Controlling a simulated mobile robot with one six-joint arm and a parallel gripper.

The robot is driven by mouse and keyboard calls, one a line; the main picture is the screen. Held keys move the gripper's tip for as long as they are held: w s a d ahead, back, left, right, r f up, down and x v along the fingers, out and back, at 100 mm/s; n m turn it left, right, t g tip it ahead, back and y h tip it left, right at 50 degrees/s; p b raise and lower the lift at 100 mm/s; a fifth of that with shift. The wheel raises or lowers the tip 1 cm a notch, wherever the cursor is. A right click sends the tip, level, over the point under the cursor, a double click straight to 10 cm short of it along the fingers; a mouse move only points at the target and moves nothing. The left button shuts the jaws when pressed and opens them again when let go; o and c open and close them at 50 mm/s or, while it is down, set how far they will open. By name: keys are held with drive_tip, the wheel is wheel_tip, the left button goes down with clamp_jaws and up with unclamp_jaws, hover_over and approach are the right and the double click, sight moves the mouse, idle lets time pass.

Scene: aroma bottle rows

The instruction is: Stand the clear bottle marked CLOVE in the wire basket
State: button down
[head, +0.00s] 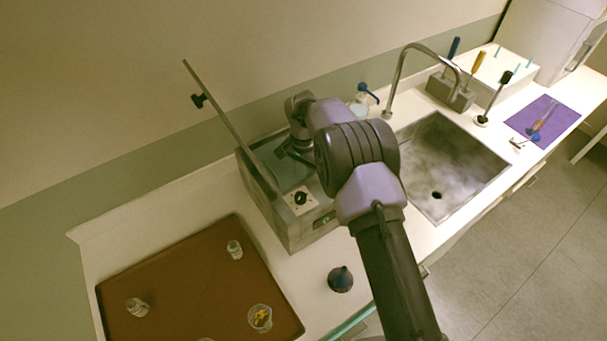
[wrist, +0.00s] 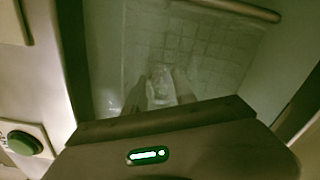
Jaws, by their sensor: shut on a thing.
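My gripper (wrist: 160,88) is shut on a clear bottle (wrist: 161,90), which shows between the two fingers in the wrist view. I cannot read any marking on the bottle. The wire basket (wrist: 215,52) shows as a pale grid inside the basin, beyond and around the bottle. I cannot tell whether the bottle touches the basket floor. In the head view my gripper (head: 288,152) reaches down into the open basin of a grey box-shaped machine (head: 290,226); the bottle and most of the basket are hidden there.
The machine's raised lid (head: 232,130) stands at its left. A brown tray (head: 190,285) at the lower left holds small clear bottles (head: 235,250) and a beaker (head: 260,318) with yellow contents. A dark cone-shaped thing (head: 340,279) stands in front. A sink (head: 450,165) lies right.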

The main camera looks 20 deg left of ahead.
drive_tip(key=c, duration=1)
unclamp_jaws()
drive_tip(key=shift+f, duration=0.1)
drive_tip(key=d+r+p, duration=0.1)
drive_tip(key=d+r, duration=0.2)
drive_tip(key=r, duration=0.8)
drive_tip(key=d+r+p, duration=0.1)
drive_tip(key=d+r, duration=0.2)
drive_tip(key=r, duration=0.9)
drive_tip(key=s+d+r+t+y, duration=0.2)
drive_tip(key=s+d+r, duration=0.6)
drive_tip(key=d+r, duration=0.15)
drive_tip(key=s+d+r+t, duration=0.1)
drive_tip(key=s+d+r, duration=0.15)
drive_tip(key=s, duration=0.25)
drive_tip(key=s+d+r+t, duration=0.1)
drive_tip(key=s+d+r, duration=0.1)
drive_tip(key=s+d, duration=0.3)
drive_tip(key=shift+m+t, duration=0.3)
drive_tip(key=shift+t, duration=0.6)
drive_tip(key=s+d+f, duration=0.1)
drive_tip(key=s, duration=0.3)
drive_tip(key=s+f, duration=0.1)
drive_tip(key=s, duration=0.3)
drive_tip(key=s+d+f, duration=0.1)
drive_tip(key=s+f, duration=0.1)
drive_tip(key=s, duration=0.3)
drive_tip(key=shift+d, duration=0.35)
